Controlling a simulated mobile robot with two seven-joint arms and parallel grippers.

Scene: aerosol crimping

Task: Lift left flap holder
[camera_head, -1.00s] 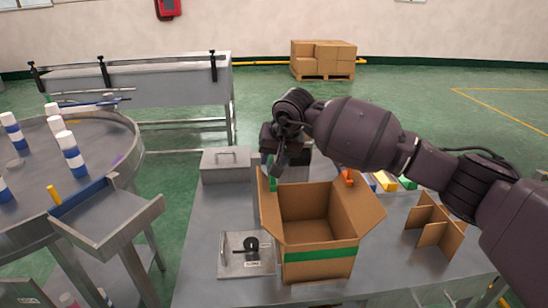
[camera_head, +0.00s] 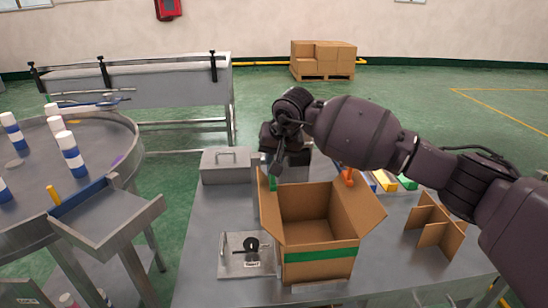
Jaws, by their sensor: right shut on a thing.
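An open cardboard box (camera_head: 320,268) with a green band stands on the grey table, its side flaps spread outward. The left flap holder, a small green clip (camera_head: 273,184), is at the top of the box's left flap (camera_head: 267,205). My right gripper (camera_head: 275,171) reaches over from the right and is shut on this green holder, pointing down; its fingers hide the holder's upper part. An orange clip (camera_head: 347,177) sits on the right flap (camera_head: 360,208). I cannot tell whether the green holder is clear of the flap. My left gripper is out of view.
A metal box with a handle (camera_head: 225,167) stands behind left, and a metal plate with a black knob (camera_head: 246,262) lies left of the box. Cardboard dividers (camera_head: 437,222) stand at right. A round table (camera_head: 60,195) with several bottles is at far left.

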